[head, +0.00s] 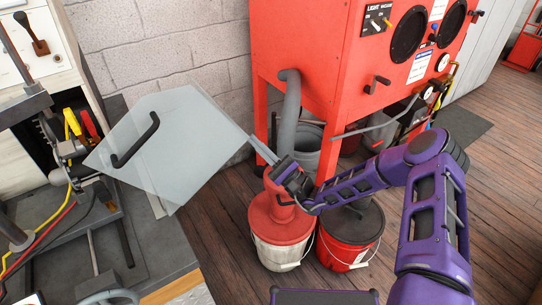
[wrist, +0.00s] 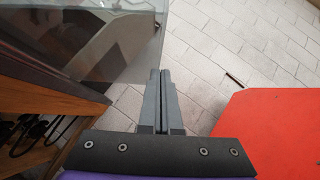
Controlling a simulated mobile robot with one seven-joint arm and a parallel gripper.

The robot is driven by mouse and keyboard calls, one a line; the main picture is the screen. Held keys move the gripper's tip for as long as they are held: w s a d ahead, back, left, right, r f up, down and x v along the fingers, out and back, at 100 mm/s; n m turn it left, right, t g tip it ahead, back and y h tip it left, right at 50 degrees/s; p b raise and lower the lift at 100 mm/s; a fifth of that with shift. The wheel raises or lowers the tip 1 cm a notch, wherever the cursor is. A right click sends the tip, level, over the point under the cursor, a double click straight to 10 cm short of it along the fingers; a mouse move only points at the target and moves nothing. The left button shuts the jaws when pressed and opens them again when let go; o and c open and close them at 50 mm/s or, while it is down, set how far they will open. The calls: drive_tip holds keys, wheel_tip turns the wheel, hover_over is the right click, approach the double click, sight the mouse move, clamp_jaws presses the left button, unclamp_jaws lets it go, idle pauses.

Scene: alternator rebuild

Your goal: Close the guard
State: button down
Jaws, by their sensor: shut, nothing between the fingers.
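The guard (head: 185,125) is a clear, greyish panel with a black bar handle (head: 135,140). In the head view it stands tilted over the machine at the left, raised clear of the bench top. In the wrist view the see-through guard (wrist: 60,45) fills the upper left. My gripper (head: 254,141) is just right of the guard's right edge, with its fingers pointing up and left. In the wrist view the fingers (wrist: 161,72) are together and empty. I cannot tell whether the fingertips touch the guard.
A red blast cabinet (head: 330,50) stands behind my arm. A red-lidded bucket (head: 280,235) and a dark-lidded red bucket (head: 352,235) stand on the wooden floor below my gripper. A bench with cables and a machine (head: 80,225) is at the left. A block wall is behind.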

drive_tip(key=shift+s+a+r+p, duration=0.1)
drive_tip(key=shift+s+a+r, duration=0.15)
drive_tip(key=shift+r, duration=0.3)
drive_tip(key=shift+s+a+r+p, duration=0.1)
drive_tip(key=shift+s+a+r, duration=0.15)
drive_tip(key=shift+r, duration=0.3)
drive_tip(key=shift+s+a+r+p, duration=0.15)
drive_tip(key=shift+a+r, duration=0.15)
drive_tip(key=shift+r, duration=0.25)
drive_tip(key=shift+r, duration=0.1)
